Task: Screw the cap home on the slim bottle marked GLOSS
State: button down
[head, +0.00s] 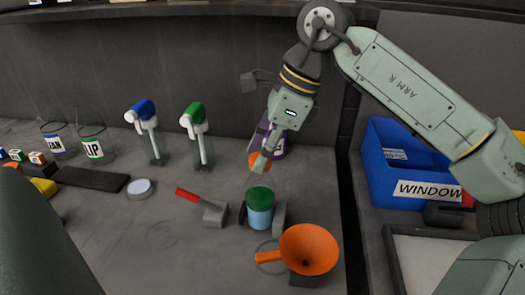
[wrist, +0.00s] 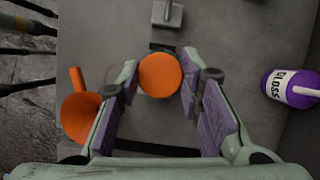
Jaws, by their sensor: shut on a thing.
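The bottle marked GLOSS (wrist: 285,88) is purple with a white label and a slim white part at its top. It stands apart, to the right of my gripper in the wrist view. My gripper (head: 260,166) is shut on a round orange cap (wrist: 160,75), which sits between the fingertips.
Grey blocks flank the container. An orange funnel (head: 308,249) stands in front of it, and a red-handled tool (head: 203,207) lies left. Two spray bottles (head: 147,133) (head: 197,135) stand behind. A blue bin (head: 400,170) stands right.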

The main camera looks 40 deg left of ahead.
jog(key=shift+f+m+t+b, duration=0.35)
jog(key=shift+m+t+b, duration=0.15)
jog(key=shift+m+b, duration=0.65)
jog(key=m+t+b, duration=0.1)
jog(key=m, duration=0.1)
jog(key=m+b, duration=0.1)
jog(key=m, duration=0.2)
jog(key=shift+t+y+b, duration=0.35)
jog(key=shift+t+y, duration=0.05)
jog(key=m+t+b, duration=0.1)
jog(key=m, duration=0.2)
jog(key=shift+b, duration=0.4)
jog(key=shift+r+m+t+p, duration=0.4)
jog(key=shift+m+t, duration=0.1)
jog(key=shift+m, duration=0.75)
jog(key=shift+m+h, duration=0.3)
jog(key=shift+m, duration=0.1)
jog(key=c, duration=1.1)
grip_release()
